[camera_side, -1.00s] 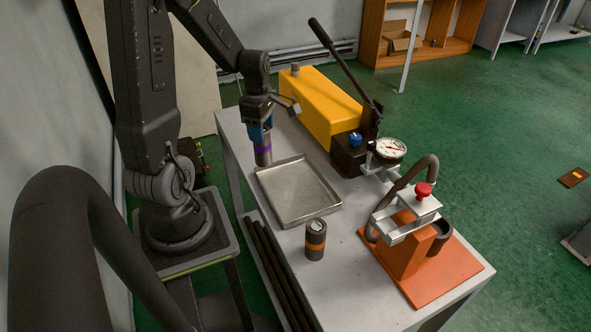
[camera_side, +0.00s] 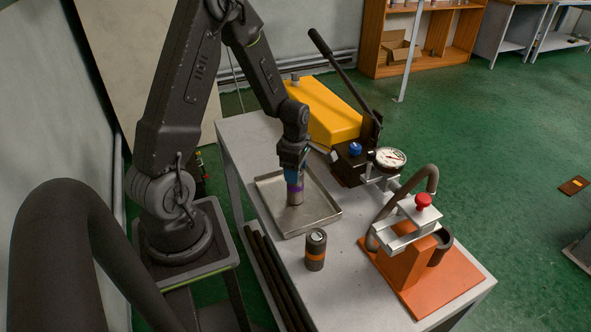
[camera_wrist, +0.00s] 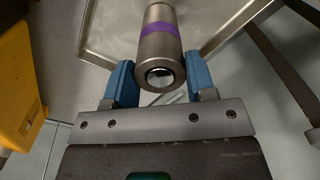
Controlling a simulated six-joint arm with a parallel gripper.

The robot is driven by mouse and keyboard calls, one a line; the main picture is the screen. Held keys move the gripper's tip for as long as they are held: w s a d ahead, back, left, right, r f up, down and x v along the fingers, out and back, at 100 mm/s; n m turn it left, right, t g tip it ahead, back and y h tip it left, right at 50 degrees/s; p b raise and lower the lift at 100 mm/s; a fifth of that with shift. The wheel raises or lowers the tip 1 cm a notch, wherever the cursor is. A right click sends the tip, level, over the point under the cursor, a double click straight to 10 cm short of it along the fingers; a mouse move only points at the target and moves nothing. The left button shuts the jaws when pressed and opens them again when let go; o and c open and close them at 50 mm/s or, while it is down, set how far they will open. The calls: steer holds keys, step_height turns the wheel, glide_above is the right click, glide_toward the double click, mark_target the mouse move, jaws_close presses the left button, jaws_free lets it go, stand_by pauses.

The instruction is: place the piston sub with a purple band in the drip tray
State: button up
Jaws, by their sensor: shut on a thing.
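The piston sub with a purple band (camera_side: 295,194) is a grey metal cylinder held upright below my gripper (camera_side: 292,174). My gripper is shut on its upper part, with the blue fingers on either side. In the wrist view the piston sub (camera_wrist: 160,47) is between the blue fingers of my gripper (camera_wrist: 152,82). The drip tray (camera_side: 325,212) is a shallow metal tray on the bench. The piston sub is over the tray in the side view; whether its lower end touches the tray floor I cannot tell. The tray (camera_wrist: 228,30) also shows behind it in the wrist view.
A yellow pump (camera_side: 325,115) with a black lever and a gauge (camera_side: 389,158) is behind. An orange vise (camera_side: 407,250) stands at right. Dark pipes (camera_side: 272,280) lie along the bench's left edge.

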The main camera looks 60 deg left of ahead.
stand_by(0.3)
steer(key=o, duration=0.5)
steer(key=shift+f, duration=0.2)
steer(key=o, duration=0.5)
steer(key=shift+c, duration=0.2)
steer(key=shift+r, duration=0.1)
steer(key=d+r+m+t, duration=0.1)
steer(key=d+r+m, duration=0.2)
steer(key=r, duration=0.6)
steer(key=d+r+m, duration=0.3)
steer(key=r, duration=0.6)
steer(key=s+d+r+m+t, duration=0.2)
steer(key=s+d+r+m, duration=0.2)
steer(key=m, duration=0.6)
steer(key=s+d+r+m+t, duration=0.2)
steer(key=s+d+r+m, duration=0.1)
steer(key=s+d+m, duration=0.4)
steer(key=d+m, duration=0.2)
steer(key=m, duration=0.2)
steer(key=shift+s+r+t, duration=0.2)
steer(key=shift+r+t, duration=0.1)
steer(key=shift+r, duration=0.1)
